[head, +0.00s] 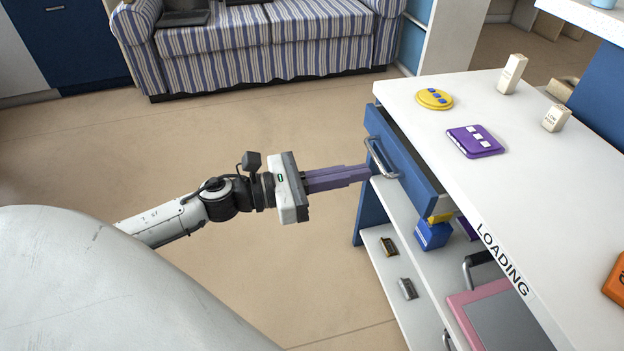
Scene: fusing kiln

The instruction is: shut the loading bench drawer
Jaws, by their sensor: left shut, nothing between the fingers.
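The loading bench (545,205) is on the right, with a white top marked LOADING. Its drawer has a blue front (408,172) and a metal bar handle (380,158). The drawer stands partly open, with a dark gap between its front and the bench top edge. My left gripper (368,174) comes in from the left with its purple fingers shut and empty. Its tips are at the lower part of the handle, in front of the drawer face; I cannot tell whether they touch it. My right gripper is not in view.
On the bench top are a yellow disc (434,99), a purple tile (475,141), white blocks (512,74) and an orange piece (617,280). The lower shelf holds a blue box (432,235) and a pink-edged panel (500,318). A striped sofa (265,40) stands behind clear floor.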

